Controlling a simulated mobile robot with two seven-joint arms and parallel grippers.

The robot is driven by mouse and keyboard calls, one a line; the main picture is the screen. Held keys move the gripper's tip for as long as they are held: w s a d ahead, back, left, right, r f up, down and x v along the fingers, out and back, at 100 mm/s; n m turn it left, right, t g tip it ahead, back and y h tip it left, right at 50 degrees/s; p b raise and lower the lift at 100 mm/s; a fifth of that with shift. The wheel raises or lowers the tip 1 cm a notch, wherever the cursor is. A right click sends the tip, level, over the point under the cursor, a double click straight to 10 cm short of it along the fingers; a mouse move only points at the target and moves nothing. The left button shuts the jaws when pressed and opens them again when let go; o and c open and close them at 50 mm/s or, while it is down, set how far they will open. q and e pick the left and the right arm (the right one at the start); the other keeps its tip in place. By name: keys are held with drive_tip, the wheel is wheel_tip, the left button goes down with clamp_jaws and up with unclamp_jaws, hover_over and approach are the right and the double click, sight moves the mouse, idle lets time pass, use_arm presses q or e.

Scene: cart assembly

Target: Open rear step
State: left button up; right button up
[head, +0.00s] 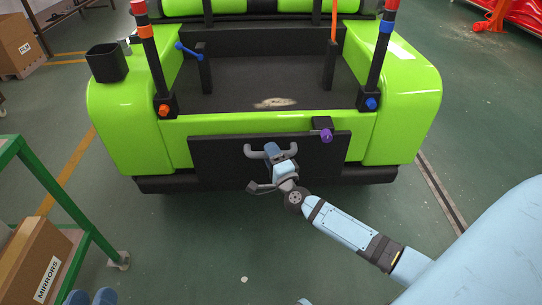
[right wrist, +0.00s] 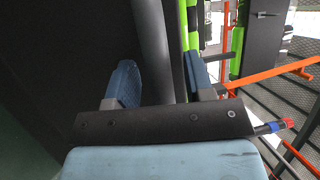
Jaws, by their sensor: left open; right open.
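The rear step is a black panel (head: 217,158) upright against the back of the green cart, with a grey handle (head: 255,154) on it. My right gripper (head: 273,153) is at the handle. In the right wrist view its two blue fingers (right wrist: 160,82) stand open on either side of a grey bar (right wrist: 150,35), apparently the handle, with visible gaps. A black block with a purple knob (head: 326,136) sits at the panel's upper right edge.
The green cart (head: 410,105) has a black bed (head: 240,85) and posts with orange and blue knobs. A green frame (head: 60,200) with a cardboard box (head: 32,262) stands at lower left. The green floor (head: 190,245) before the cart is mostly clear.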

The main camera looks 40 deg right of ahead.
drive_tip(key=shift+w, duration=0.15)
clamp_jaws()
